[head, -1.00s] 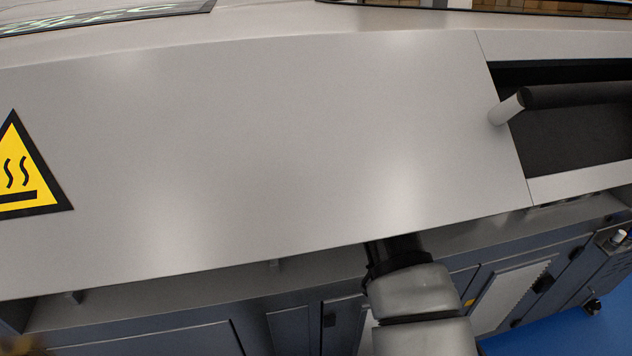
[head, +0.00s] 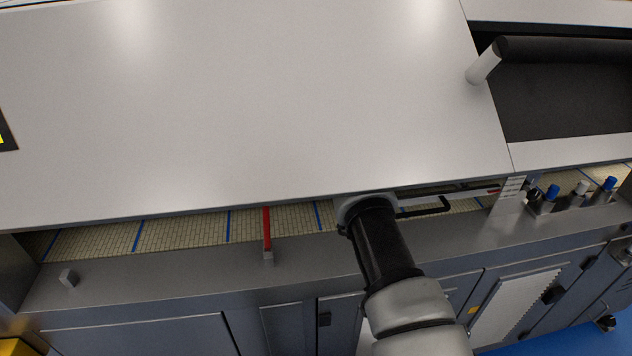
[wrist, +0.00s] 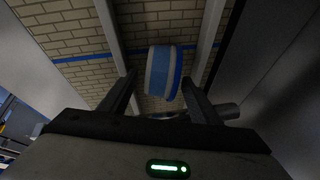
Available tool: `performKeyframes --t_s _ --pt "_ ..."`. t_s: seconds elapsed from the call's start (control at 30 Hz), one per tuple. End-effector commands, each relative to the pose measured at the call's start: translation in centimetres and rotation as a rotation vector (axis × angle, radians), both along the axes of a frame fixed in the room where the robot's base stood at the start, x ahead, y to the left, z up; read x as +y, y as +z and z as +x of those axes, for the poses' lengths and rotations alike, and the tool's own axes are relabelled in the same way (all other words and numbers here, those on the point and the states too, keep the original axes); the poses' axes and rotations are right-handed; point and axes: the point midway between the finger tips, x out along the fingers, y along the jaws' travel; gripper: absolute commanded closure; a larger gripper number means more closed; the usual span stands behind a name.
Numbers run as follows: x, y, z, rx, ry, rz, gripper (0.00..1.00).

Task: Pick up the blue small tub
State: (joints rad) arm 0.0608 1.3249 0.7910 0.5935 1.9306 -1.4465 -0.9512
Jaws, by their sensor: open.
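The blue small tub (wrist: 160,70) shows in the wrist view as a round blue and pale grey banded shape over a tan, brick-patterned surface. My gripper (wrist: 158,82) is open, with one dark finger on each side of the tub's near end. I cannot tell whether either finger touches the tub. In the head view my arm reaches in under the big grey hood, and the hood hides my gripper and the tub.
The grey hood (head: 250,100) hangs low over a tan gridded belt (head: 180,232) with blue lines. A red bar (head: 267,228) crosses the belt left of my arm. Pale rails (wrist: 112,35) flank the tub.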

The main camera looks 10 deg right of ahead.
Motion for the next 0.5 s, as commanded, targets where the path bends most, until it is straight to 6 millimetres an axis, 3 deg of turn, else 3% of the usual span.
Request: performKeyframes --t_s 0.1,0.4,0.5 --pt "-0.03 0.12 -0.01 0.000 0.000 0.000 0.43" --pt "-0.03 0.12 0.00 0.000 -0.001 0.000 0.92" --pt "-0.04 0.18 0.02 -0.001 -0.001 0.000 0.93"
